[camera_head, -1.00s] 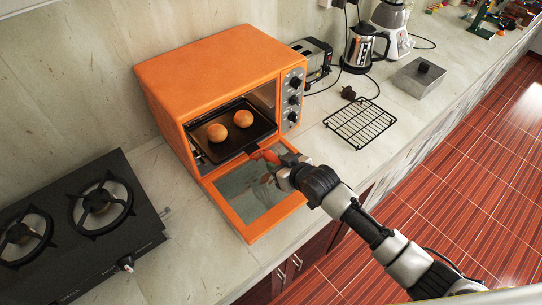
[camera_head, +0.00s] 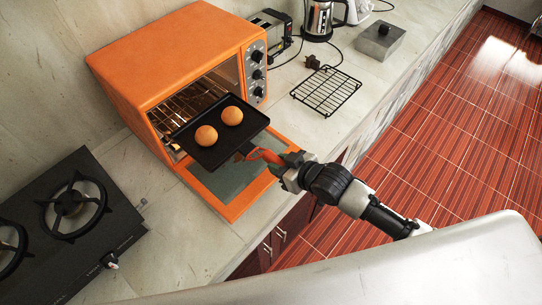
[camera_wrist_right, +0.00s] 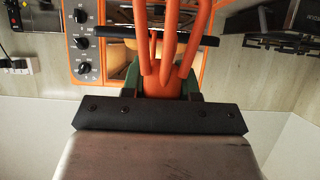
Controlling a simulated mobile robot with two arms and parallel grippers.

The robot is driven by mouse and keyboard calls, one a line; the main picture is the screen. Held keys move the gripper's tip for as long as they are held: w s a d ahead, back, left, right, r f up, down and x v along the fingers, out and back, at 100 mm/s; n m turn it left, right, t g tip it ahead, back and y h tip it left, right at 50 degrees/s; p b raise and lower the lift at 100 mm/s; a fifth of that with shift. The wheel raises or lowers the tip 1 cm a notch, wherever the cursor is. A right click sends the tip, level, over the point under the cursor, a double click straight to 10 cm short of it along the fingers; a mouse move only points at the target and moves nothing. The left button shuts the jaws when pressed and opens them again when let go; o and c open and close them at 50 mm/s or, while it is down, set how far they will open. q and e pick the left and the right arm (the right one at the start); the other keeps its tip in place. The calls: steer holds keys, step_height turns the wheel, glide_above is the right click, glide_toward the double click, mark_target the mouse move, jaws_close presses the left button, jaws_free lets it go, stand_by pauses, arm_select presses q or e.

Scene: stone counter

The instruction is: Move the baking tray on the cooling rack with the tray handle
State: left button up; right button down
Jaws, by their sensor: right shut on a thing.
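The black baking tray (camera_head: 218,153) holds two round buns, one bun (camera_head: 206,136) at left and one bun (camera_head: 232,115) at right. It is largely out of the oven, above the open door, with its back edge near the oven opening. The orange tray handle (camera_head: 265,155) meets the tray's front edge; it also shows in the wrist view (camera_wrist_right: 172,85). My right gripper (camera_head: 283,165) is shut on the handle. The black wire cooling rack (camera_head: 326,91) lies empty on the counter, right of the oven. My left gripper is not in view.
The orange oven (camera_head: 175,50) stands open, its glass door (camera_head: 235,207) folded down under the tray. A black gas hob (camera_head: 90,225) is at left. A toaster (camera_head: 270,30), kettle (camera_head: 318,18) and metal box (camera_head: 380,40) stand behind the rack. A dark plug lies beside the rack.

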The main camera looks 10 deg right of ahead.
steer(key=s+d, duration=0.4)
steer(key=s, duration=0.1)
steer(key=shift+s, duration=0.3)
steer(key=shift+w+r, duration=0.1)
